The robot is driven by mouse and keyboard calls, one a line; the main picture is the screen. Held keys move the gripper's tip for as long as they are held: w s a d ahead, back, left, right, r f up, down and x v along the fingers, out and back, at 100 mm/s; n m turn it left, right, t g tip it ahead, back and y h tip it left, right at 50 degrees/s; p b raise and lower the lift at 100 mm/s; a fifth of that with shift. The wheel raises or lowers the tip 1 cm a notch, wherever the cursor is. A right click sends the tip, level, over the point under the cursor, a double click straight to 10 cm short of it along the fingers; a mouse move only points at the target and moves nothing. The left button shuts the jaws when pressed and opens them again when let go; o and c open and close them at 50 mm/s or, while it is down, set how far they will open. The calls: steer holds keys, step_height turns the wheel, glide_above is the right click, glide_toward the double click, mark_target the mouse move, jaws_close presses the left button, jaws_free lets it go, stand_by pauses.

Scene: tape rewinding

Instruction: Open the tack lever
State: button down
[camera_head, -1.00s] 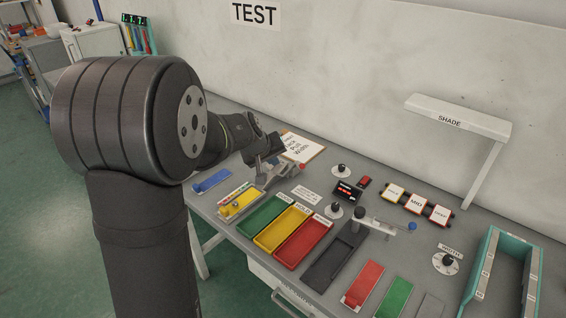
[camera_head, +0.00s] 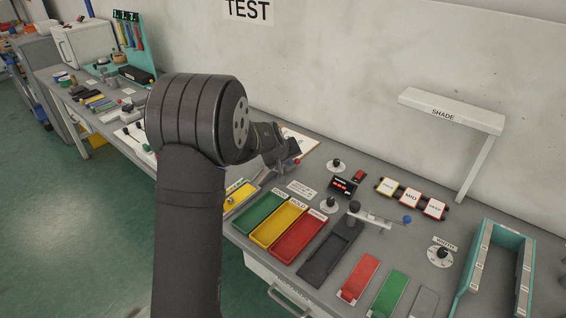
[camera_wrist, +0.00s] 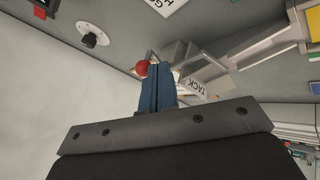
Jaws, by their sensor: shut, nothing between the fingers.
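The tack lever's red ball knob (camera_wrist: 142,68) shows in the wrist view, right beside the tips of my gripper (camera_wrist: 157,72). I cannot tell whether they touch. A white label reading TACK (camera_wrist: 197,88) lies on the grey lever fixture (camera_wrist: 215,62), partly behind my fingers. My blue fingers are closed together with nothing between them. In the head view my gripper (camera_head: 284,173) is low over the bench behind the yellow tray, and the red knob is hidden there.
Green (camera_head: 260,210), yellow (camera_head: 279,223) and red (camera_head: 299,238) trays stand in front of my gripper. A round black knob (camera_wrist: 90,40) is at upper left in the wrist view. A lever with a blue ball (camera_head: 407,219) and the SHADE stand (camera_head: 450,110) are to the right.

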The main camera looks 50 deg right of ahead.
steer(key=shift+s+d, duration=0.3)
steer(key=shift+s, duration=0.15)
stand_by(0.5)
steer(key=shift+s+d, duration=0.8)
steer(key=shift+d, duration=0.25)
steer(key=shift+s+d+r, duration=0.1)
steer(key=a, duration=0.4)
steer(key=shift+a+r, duration=0.3)
steer(key=shift+a, duration=0.05)
steer(key=s+a+r, duration=0.3)
steer(key=a+r, duration=0.1)
steer(key=r, duration=0.3)
steer(key=shift+s+a, duration=0.15)
steer(key=shift+s, duration=0.15)
